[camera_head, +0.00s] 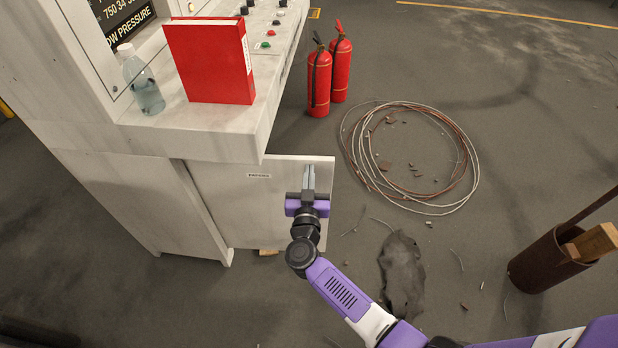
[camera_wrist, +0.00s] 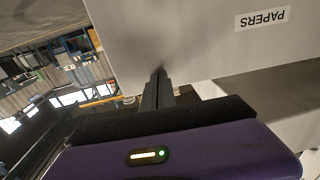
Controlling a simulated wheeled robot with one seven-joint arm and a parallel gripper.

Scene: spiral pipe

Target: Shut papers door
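The papers door (camera_head: 230,210) is a pale grey panel with a small "PAPERS" label, below the control cabinet's ledge. It stands open, jutting out to the right from the cabinet. The label also shows upside down on the door in the wrist view (camera_wrist: 215,45). My gripper (camera_head: 308,180) is in front of the door's labelled face, near its free right edge. In the wrist view its fingers (camera_wrist: 158,90) are together, with nothing seen between them. Their tips look at or very close to the panel; I cannot tell whether they touch.
The white cabinet (camera_head: 215,130) carries a red binder (camera_head: 208,60) and a clear bottle (camera_head: 143,85). Two red extinguishers (camera_head: 319,82) stand behind. A wire coil (camera_head: 410,160), dark cloth (camera_head: 402,275) and brown bin (camera_head: 545,260) lie or stand on the floor, with scattered debris.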

